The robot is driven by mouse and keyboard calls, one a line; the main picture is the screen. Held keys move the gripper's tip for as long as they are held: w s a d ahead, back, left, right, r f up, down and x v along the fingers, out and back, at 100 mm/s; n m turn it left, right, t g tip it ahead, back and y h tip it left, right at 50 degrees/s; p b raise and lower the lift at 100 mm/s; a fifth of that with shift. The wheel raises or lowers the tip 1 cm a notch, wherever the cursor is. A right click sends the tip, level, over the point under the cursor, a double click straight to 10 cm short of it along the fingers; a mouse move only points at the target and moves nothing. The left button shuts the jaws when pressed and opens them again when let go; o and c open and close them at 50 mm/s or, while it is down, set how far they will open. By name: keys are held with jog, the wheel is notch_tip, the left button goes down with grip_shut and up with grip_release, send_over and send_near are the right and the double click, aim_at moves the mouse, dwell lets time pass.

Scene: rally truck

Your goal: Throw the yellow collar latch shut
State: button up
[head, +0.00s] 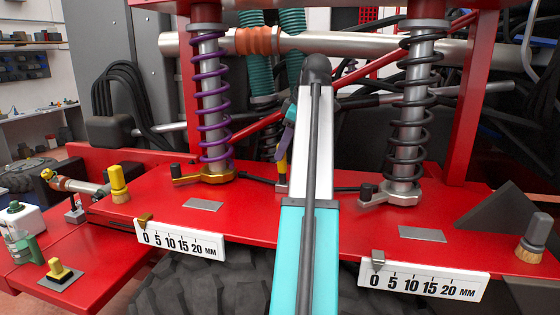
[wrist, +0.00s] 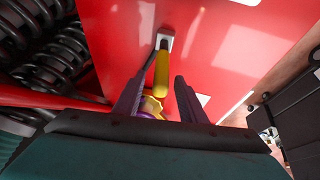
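A yellow-handled lever (head: 282,167) stands upright on a small pale plate on the red deck, right of the purple spring; I take it to be the collar latch. In the wrist view the yellow handle (wrist: 162,72) lies beyond and between my fingertips, with its plate above it. A yellow collar (head: 217,175) with a black-knobbed arm sits at the foot of the purple spring. In the wrist view the collar (wrist: 152,104) is partly hidden behind the handle and gripper. My gripper (wrist: 158,80) is open and empty. Contact with the handle cannot be told.
Two millimetre scales (head: 180,240) (head: 424,281) front the red deck (head: 250,215). A yellow knob (head: 118,183) stands at left. Pipes and hoses cross behind the springs.

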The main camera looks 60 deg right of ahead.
aim_at(282, 164)
jog(key=shift+p+x, duration=1.1)
jog(key=shift+x, duration=2)
jog(key=shift+c, duration=0.5)
